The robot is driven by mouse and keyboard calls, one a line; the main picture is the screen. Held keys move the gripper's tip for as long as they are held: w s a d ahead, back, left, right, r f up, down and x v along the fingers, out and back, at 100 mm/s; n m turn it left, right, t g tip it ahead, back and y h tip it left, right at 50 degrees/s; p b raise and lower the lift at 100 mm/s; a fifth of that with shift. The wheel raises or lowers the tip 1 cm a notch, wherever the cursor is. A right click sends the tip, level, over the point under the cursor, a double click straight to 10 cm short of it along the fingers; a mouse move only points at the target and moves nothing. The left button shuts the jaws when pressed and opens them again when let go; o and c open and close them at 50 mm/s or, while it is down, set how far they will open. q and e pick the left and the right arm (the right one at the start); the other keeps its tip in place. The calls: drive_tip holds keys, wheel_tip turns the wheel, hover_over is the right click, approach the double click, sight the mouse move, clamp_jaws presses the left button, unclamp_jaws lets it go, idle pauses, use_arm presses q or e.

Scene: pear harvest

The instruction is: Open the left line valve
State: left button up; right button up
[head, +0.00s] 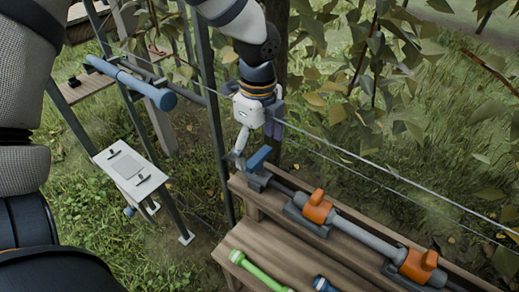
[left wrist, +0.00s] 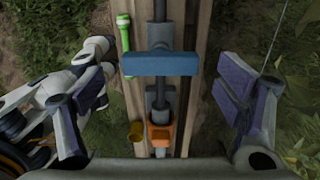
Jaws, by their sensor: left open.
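The left line valve has a blue bar handle (head: 259,157) at the left end of a grey pipe (head: 365,237) on a wooden bench. In the left wrist view the blue handle (left wrist: 160,64) lies crosswise over the pipe. My left gripper (head: 257,143) is open and empty, close above the handle. In the left wrist view its fingers (left wrist: 162,86) are spread wide on either side of the pipe, with the handle ahead between them, and no contact shows.
Two orange fittings (head: 317,208) (head: 418,264) sit further along the pipe. A green tool (head: 256,270) and a blue piece (head: 324,284) lie on the lower shelf. A metal post (head: 210,100), a tree trunk, wires and leafy branches stand close to my left gripper. A white plate (head: 130,168) is at left.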

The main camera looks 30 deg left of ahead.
use_arm(q)
drive_tip(key=shift+f, duration=0.95)
drive_tip(key=c, duration=1.1)
drive_tip(key=shift+c, duration=0.2)
